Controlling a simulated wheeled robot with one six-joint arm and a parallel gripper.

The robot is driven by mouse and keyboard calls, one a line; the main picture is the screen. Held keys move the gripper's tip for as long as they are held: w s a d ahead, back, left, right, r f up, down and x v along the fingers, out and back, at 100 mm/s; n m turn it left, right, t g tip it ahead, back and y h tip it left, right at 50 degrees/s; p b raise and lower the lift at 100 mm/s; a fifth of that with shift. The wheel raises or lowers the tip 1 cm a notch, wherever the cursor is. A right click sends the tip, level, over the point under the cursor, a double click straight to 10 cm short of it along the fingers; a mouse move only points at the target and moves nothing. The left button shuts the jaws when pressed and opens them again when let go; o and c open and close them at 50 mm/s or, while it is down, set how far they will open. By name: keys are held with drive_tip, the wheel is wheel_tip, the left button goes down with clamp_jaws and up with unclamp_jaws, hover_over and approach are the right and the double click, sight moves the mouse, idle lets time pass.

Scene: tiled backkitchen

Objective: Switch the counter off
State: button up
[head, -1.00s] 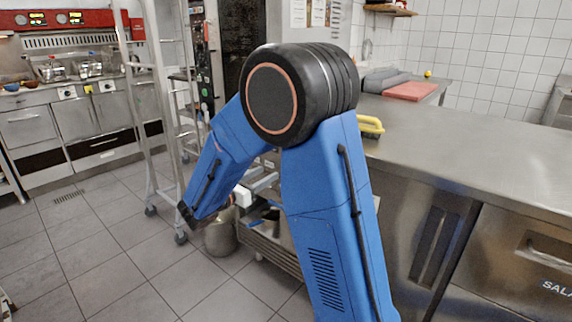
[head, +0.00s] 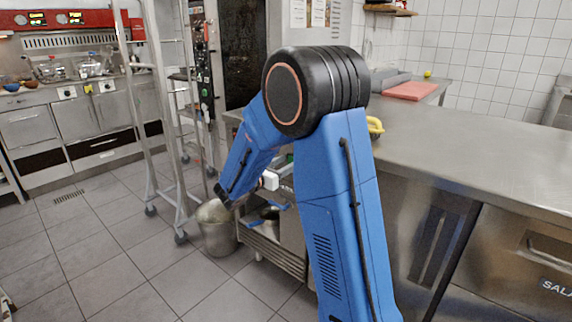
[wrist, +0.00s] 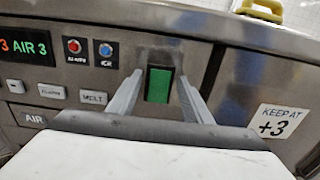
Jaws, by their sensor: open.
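The green rocker switch (wrist: 159,84) sits in a dark frame on the steel front panel of the counter (wrist: 225,35). My gripper (wrist: 160,78) is open, with one grey finger on each side of the switch and nothing between them but the view of it. I cannot tell whether the fingers touch the panel. In the head view the steel counter (head: 480,165) runs to the right, and my arm hides most of my gripper and the switch.
Left of the switch are a red button (wrist: 74,46), a blue button (wrist: 105,50) and a lit "AIR 3" display (wrist: 28,45). A "KEEP AT +3" label (wrist: 278,122) is at right. A metal bucket (head: 217,235) and a rack (head: 150,120) stand left of my arm.

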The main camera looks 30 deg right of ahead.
drive_tip(key=c, duration=1.1)
drive_tip(key=shift+o, duration=0.2)
drive_tip(key=shift+a+f+t+h, duration=0.1)
drive_tip(key=shift+f+t+h, duration=0.3)
drive_tip(key=shift+h, duration=0.7)
drive_tip(key=shift+a+f+t+h, duration=0.1)
drive_tip(key=shift+f+t+h, duration=0.3)
drive_tip(key=shift+h, duration=0.7)
drive_tip(key=o, duration=1.1)
drive_tip(key=shift+c, duration=0.2)
drive_tip(key=shift+s, duration=0.1)
drive_tip(key=v, duration=1.7)
